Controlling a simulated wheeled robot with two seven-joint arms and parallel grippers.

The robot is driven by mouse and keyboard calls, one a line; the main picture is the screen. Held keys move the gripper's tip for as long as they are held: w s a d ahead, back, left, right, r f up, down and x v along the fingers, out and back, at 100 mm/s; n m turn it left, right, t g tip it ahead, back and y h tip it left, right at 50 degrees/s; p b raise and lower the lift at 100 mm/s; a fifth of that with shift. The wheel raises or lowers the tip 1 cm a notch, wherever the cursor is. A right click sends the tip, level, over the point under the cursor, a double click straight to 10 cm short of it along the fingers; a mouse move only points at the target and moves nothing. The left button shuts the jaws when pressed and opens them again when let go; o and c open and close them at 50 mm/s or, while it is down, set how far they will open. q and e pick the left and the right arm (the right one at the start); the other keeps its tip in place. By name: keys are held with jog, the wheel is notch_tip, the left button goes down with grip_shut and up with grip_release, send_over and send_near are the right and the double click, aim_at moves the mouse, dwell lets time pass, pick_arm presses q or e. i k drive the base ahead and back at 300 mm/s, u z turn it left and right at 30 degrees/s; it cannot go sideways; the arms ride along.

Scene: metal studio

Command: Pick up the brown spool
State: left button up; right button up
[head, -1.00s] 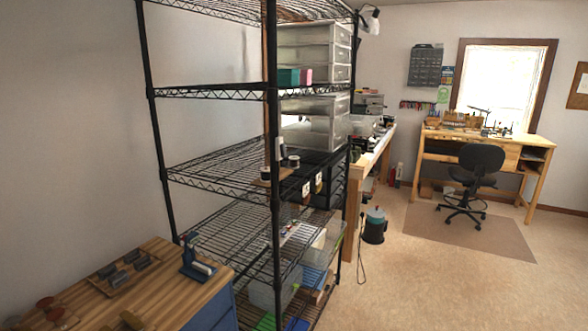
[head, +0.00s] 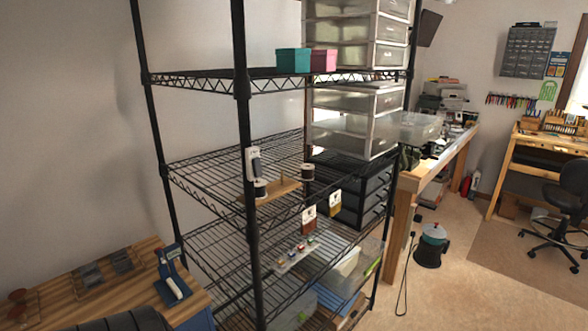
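Two small spools stand at a wooden board (head: 280,190) on the middle wire shelf. The spool on the right (head: 307,173) has a dark, brownish body. The spool on the left (head: 260,188) has a pale rim and a dark body, partly beside the front shelf post. Both are small in the head view, so I cannot tell for certain which is the brown one. Neither of my grippers shows in the head view.
The black shelf post (head: 243,130) stands close before the board. A white device (head: 252,163) is beside it. Teal (head: 293,60) and pink (head: 323,60) boxes sit above. A wooden workbench (head: 135,270) is at lower left.

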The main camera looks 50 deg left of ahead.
aim_at(307, 171)
jog(key=u, duration=0.6)
jog(key=i, duration=1.05)
jog(key=u, duration=1.2)
jog(key=i, duration=0.4)
jog(key=u, duration=0.35)
